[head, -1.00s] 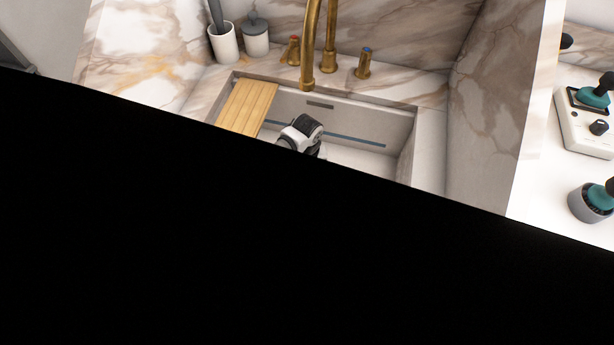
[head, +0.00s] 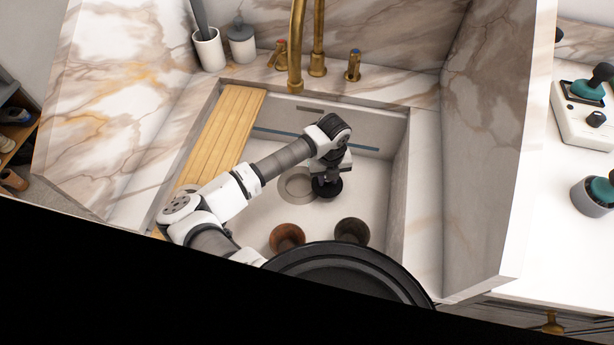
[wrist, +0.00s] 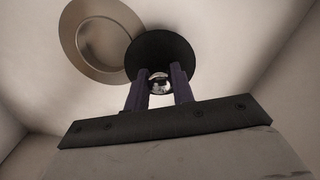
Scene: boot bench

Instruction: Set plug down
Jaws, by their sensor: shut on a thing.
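The plug is a black disc with a shiny metal knob; it shows in the wrist view (wrist: 160,52) and in the head view (head: 327,187). My gripper (wrist: 160,88) is shut on the plug's knob, with a finger on each side of it. In the head view my gripper (head: 328,172) reaches down into the sink (head: 375,180). The round metal drain (head: 297,185) lies just left of the plug, and it also shows in the wrist view (wrist: 78,38). The plug's disc overlaps the drain's edge in the wrist view. I cannot tell whether the plug touches the sink floor.
Two brown cups (head: 287,237) stand in the sink's near part. A slatted wooden board (head: 222,130) lies along the sink's left side. The brass tap (head: 297,50) hangs over the back edge. High marble walls (head: 485,130) flank the sink.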

